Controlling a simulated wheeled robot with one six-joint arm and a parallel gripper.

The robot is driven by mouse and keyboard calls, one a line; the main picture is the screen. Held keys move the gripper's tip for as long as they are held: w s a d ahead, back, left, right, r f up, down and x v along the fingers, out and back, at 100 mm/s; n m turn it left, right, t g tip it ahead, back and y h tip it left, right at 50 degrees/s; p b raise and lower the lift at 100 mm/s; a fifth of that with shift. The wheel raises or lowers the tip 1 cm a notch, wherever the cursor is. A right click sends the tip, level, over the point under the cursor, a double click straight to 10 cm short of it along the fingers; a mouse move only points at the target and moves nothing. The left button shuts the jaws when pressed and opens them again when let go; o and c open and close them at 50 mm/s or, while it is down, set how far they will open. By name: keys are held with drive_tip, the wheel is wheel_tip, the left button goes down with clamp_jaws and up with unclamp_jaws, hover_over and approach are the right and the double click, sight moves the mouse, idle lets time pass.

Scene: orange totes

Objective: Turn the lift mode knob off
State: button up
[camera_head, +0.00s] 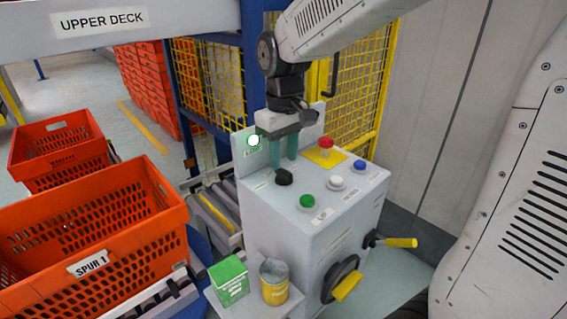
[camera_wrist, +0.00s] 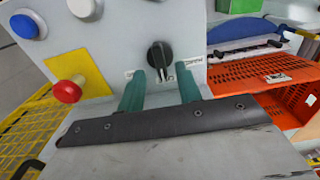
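The knob is a black rotary knob (camera_head: 283,177) on the top face of the grey control box, near its back left edge. It also shows in the wrist view (camera_wrist: 159,54), with small labels on either side that are too small to read. A light mark shows at its near end there. My gripper (camera_head: 283,161) points down just above and behind the knob. Its two teal fingers (camera_wrist: 160,72) are apart, with the knob lying just beyond and between their tips in the wrist view. I see no contact and nothing held.
The box (camera_head: 315,247) also bears green (camera_head: 307,201), white (camera_head: 337,183) and blue (camera_head: 360,166) buttons and a red mushroom button (camera_head: 326,143) on yellow. A round lit lamp (camera_head: 254,140) is on the back plate. An orange tote (camera_head: 150,222) stands left.

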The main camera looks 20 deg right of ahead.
sight(284, 170)
drive_tip(key=shift+r, duration=2.35)
drive_tip(key=shift+f, duration=0.1)
drive_tip(key=s+d+f+m, duration=0.1)
drive_tip(key=s, duration=1)
drive_tip(key=s+d+f+m+t, duration=0.1)
drive_tip(key=s+d+m, duration=0.1)
drive_tip(key=s, duration=0.9)
drive_tip(key=shift+s+f+m, duration=0.2)
drive_tip(key=shift+m, duration=0.1)
